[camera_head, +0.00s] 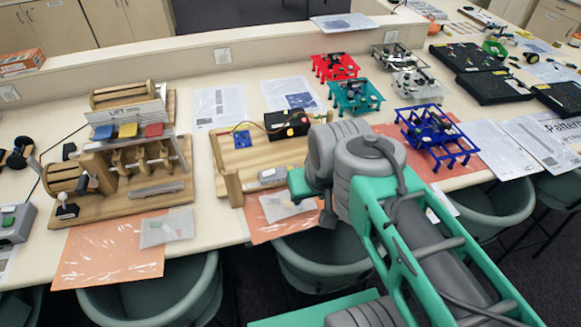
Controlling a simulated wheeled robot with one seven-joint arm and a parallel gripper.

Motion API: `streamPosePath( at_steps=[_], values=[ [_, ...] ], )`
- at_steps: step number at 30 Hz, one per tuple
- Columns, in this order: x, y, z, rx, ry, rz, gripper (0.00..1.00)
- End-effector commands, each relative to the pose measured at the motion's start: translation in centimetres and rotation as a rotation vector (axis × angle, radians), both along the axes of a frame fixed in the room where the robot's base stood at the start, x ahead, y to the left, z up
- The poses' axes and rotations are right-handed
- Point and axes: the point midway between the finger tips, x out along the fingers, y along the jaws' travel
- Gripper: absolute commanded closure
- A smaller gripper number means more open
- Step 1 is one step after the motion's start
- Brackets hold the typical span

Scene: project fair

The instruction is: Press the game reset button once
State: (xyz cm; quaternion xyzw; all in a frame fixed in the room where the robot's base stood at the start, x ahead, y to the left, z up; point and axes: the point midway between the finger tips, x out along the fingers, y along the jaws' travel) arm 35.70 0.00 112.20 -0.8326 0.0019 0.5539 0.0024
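No button in the head view carries a label I can read as game reset. A grey box with a green top piece (8,221) stands at the far left edge, partly cut off. A wooden lift model (125,205) has a blue pad (103,132), a yellow pad (128,130) and a red pad (153,130). A wooden board (250,158) right of it bears a small grey box (272,175) and a black box. My arm rises from the lower right and bends beside this board. I cannot make out my gripper's fingers.
Red (335,66), teal (355,95), white and blue (437,133) framed models stand right of centre. Black trays (492,86) lie at the right. Orange sheets (110,250) and papers lie on the table (205,170). Grey-green chairs (155,295) line the front edge.

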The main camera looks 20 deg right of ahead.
Motion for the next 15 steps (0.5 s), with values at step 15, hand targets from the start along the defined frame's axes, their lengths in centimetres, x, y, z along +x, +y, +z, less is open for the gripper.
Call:
streamPosePath(
  at_steps=[15],
  values=[
    [0.00,0.00,0.00,0.000,0.000,0.000,1.00]
  ],
)
